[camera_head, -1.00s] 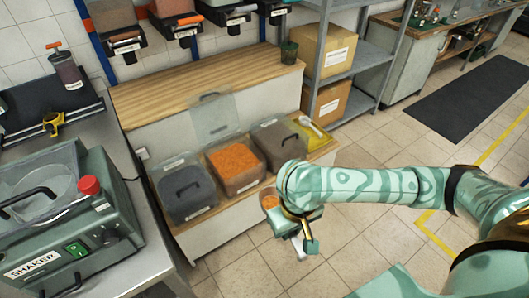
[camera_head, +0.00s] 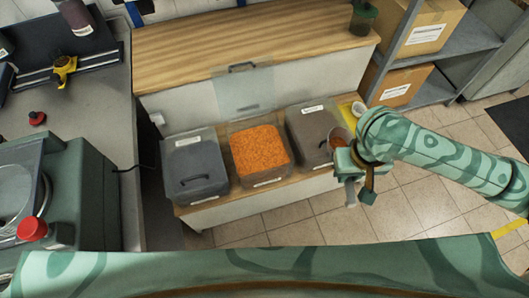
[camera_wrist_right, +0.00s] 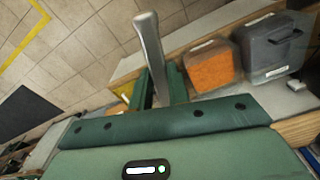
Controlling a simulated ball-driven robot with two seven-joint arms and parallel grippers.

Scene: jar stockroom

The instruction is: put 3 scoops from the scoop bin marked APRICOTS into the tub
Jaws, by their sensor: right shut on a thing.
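The middle scoop bin (camera_head: 261,150) is full of orange pieces, and its clear lid (camera_head: 245,92) stands up behind it. Its label is too small to read. My right gripper (camera_head: 348,170) is right of the bins, in front of the brown bin's right side. It is shut on a scoop (camera_head: 340,136) whose bowl holds orange pieces. In the right wrist view the scoop's grey handle (camera_wrist_right: 150,48) shows between the fingers, and the orange bin (camera_wrist_right: 209,68) shows to the right. My left gripper is not in view. I cannot pick out the tub for certain.
A closed grey bin (camera_head: 194,170) stands left of the orange one, a closed brown bin (camera_head: 312,132) right. A dark green cup (camera_head: 363,18) stands on the wooden top. A shaker machine (camera_head: 75,185) is at left. Boxes (camera_head: 413,30) fill a shelf at right.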

